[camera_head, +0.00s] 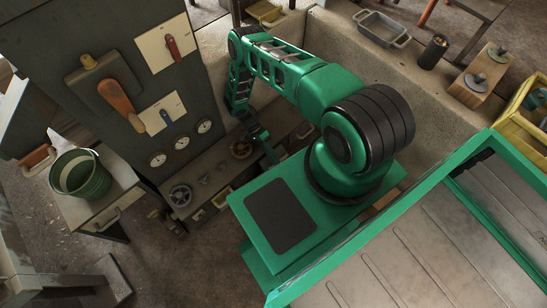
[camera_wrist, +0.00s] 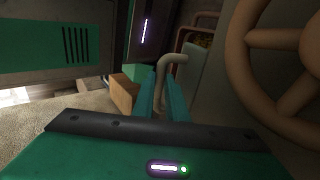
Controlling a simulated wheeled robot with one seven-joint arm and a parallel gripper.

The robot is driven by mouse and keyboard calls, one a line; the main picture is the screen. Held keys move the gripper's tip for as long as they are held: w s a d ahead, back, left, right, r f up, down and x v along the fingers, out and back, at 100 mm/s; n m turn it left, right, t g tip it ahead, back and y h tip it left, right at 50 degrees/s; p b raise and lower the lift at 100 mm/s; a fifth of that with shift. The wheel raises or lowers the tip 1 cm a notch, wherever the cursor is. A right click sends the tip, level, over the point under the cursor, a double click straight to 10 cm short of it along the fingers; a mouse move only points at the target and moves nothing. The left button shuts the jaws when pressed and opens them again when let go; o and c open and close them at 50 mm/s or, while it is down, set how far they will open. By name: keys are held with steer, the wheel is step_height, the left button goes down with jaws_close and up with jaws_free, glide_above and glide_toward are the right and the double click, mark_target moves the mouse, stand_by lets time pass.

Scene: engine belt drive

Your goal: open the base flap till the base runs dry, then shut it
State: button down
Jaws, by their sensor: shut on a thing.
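My gripper (camera_head: 268,150) is low beside the base of the dark machine cabinet in the head view. In the wrist view its teal fingers (camera_wrist: 164,95) are closed around a bent grey handle (camera_wrist: 173,62), whose curved top stands above them. A pale panel lies right behind the handle; I cannot tell whether this is the base flap or how far it is open. No flowing liquid shows. A large tan wheel (camera_wrist: 262,45) fills the right of the wrist view.
A green bucket (camera_head: 80,175) stands on a side table at left. The cabinet above carries levers and dials (camera_head: 181,142). A brown block (camera_wrist: 124,94) lies left of the fingers in the wrist view. A concrete trough wall (camera_head: 420,95) runs behind my arm.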

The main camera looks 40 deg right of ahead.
steer(key=shift+w+d, duration=0.3)
steer(key=c, duration=1.8)
jaws_free()
steer(key=shift+o, duration=0.2)
steer(key=shift+s+a, duration=0.1)
steer(key=shift+s, duration=0.05)
steer(key=shift+r, duration=0.1)
steer(key=r, duration=0.4)
steer(key=shift+a+r, duration=0.1)
steer(key=shift+a, duration=0.15)
steer(key=s+a+r, duration=0.4)
steer(key=a+r, duration=0.2)
steer(key=a, duration=0.4)
steer(key=shift+s+a+r, duration=0.2)
steer(key=shift+r, duration=0.05)
steer(key=shift+c, duration=0.3)
